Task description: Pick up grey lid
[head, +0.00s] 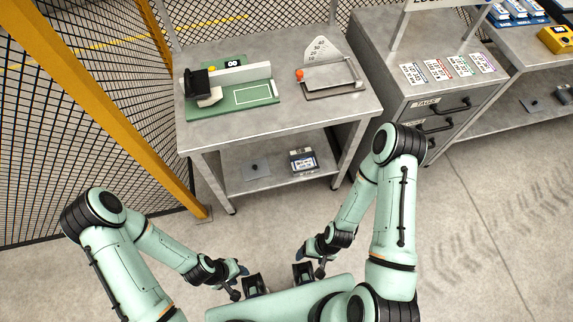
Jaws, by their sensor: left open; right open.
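A flat grey square plate with a small dark knob (257,169), which looks like a lid, lies on the lower shelf of the workbench. A similar grey plate with a dark knob (531,104) lies on the lower shelf of the bench at the far right. I cannot tell which is the grey lid. My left gripper (239,281) and my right gripper (310,264) are both open, low in front of my body, well apart from both plates. No object shows between their fingers.
The workbench (345,108) carries a green board fixture (233,105) and a grey frame with an orange knob (333,80). A small labelled box (302,159) sits on its lower shelf. A drawer cabinet (392,78) stands right; mesh fence (60,130) and yellow post left. Floor between is clear.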

